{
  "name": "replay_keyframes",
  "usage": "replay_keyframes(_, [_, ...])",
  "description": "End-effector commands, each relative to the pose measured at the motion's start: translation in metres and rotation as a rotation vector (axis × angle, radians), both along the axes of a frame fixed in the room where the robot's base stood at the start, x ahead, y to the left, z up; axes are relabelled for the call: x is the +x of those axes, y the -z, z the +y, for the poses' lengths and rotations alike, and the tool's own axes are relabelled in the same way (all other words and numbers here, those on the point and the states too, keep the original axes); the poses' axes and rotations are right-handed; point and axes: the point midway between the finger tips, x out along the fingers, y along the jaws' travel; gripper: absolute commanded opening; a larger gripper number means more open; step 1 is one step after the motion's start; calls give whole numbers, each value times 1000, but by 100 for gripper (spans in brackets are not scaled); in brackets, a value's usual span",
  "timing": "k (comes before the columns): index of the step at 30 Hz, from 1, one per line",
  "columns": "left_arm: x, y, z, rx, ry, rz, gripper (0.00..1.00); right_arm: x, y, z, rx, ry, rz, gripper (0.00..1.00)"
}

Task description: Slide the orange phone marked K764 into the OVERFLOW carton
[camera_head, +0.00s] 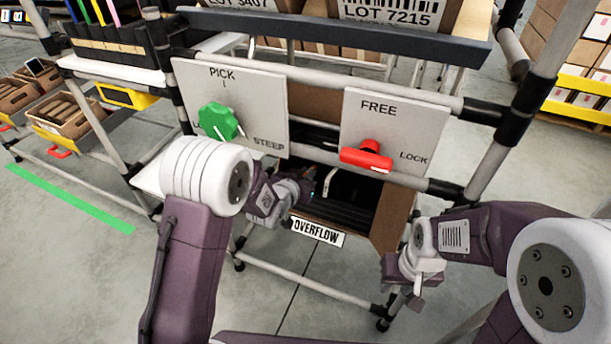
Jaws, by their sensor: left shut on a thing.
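The OVERFLOW carton (391,215) sits tilted in the rack's lower bay, its dark opening facing me and its right wall showing brown. A white OVERFLOW label (317,232) is on its front edge. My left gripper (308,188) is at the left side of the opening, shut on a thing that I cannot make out. No orange phone and no K764 mark can be made out; the gripper and shadow hide much there. My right gripper (419,287) hangs to the right of the label, in front of the rack; its jaw gap is unclear.
Above the opening are a panel with a green knob (219,121) and a panel with a red handle (367,156) marked FREE and LOCK. Rack posts (517,115) stand close on the right. Open cartons (66,115) are at the left.

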Motion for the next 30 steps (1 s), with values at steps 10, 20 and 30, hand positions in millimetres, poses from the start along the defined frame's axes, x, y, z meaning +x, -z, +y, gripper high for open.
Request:
replay_keyframes(10, [3, 0, -1, -1, 0, -2, 0, 0, 1, 0, 0, 0, 0, 36])
replay_keyframes(20, [7, 3, -2, -1, 0, -2, 0, 0, 2, 0, 0, 0, 0, 36])
replay_keyframes(30, [19, 9, -6, -1, 0, -2, 0, 0, 6, 0, 0, 0, 0, 36])
